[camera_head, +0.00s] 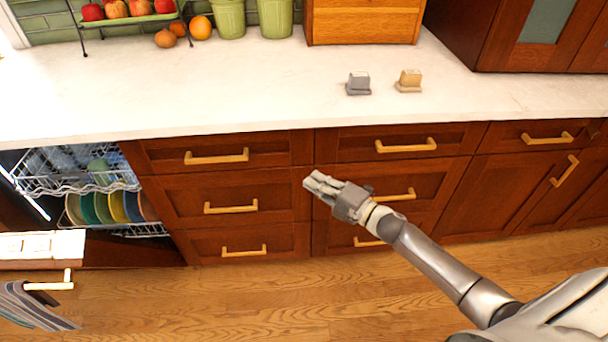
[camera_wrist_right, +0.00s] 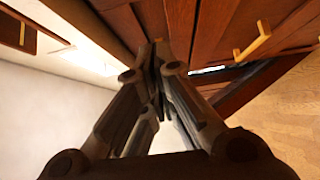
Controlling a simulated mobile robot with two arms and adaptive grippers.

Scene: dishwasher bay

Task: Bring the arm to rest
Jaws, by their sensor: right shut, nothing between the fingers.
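My right gripper (camera_head: 318,184) is in front of the wooden drawers (camera_head: 245,160), below the counter's front edge. Its arm reaches in from the lower right. The gripper is shut and empty. In the right wrist view its fingers (camera_wrist_right: 158,60) meet, with nothing between them. My left gripper does not show in either view.
The white counter (camera_head: 230,90) holds a grey object (camera_head: 358,84), a tan object (camera_head: 409,81), green canisters (camera_head: 230,18) and a fruit rack (camera_head: 130,20). The dishwasher stands open at left, with plates (camera_head: 105,207) in its rack. Wooden floor (camera_head: 260,300) lies clear below the drawers.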

